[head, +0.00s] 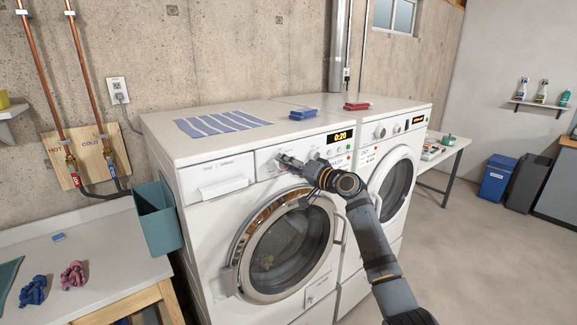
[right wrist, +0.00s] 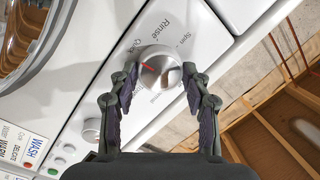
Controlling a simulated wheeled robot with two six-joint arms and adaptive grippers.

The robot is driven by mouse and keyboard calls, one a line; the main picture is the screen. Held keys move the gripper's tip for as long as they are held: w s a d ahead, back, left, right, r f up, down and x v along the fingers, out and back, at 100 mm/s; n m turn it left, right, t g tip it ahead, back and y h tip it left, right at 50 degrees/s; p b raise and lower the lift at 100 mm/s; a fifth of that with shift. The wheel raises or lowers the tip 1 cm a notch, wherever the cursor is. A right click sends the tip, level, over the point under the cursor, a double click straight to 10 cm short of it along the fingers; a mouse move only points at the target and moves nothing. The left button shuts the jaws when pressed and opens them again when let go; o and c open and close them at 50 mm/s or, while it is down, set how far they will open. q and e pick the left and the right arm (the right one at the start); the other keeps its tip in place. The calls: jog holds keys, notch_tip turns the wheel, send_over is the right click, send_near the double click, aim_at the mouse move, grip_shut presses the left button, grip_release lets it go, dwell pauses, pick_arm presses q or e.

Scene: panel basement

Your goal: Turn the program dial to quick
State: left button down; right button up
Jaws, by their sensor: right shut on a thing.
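The program dial (right wrist: 160,68) is a round silver-white knob on the washer's white panel. In the right wrist view its red mark points left and slightly up, close to the word Quick; Rinse and Spin are printed further round. My right gripper (right wrist: 154,84) is shut on the dial, one finger on each side. In the head view the right gripper (head: 286,161) reaches the panel of the left machine, the washer (head: 212,222), and covers most of the dial. The washer's display (head: 341,136) reads 0:20. My left gripper is not in view.
A smaller knob (right wrist: 91,130) and several buttons sit beside the dial. A dryer (head: 393,178) stands right of the washer. A striped cloth (head: 222,123) and blue and red items lie on top. A teal bin (head: 158,220) hangs at the left.

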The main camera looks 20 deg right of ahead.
jog(key=shift+f+m, duration=0.15)
jog(key=shift+m, duration=0.45)
jog(key=o, duration=1.1)
jog(key=shift+o, duration=0.2)
jog(key=v, duration=1.2)
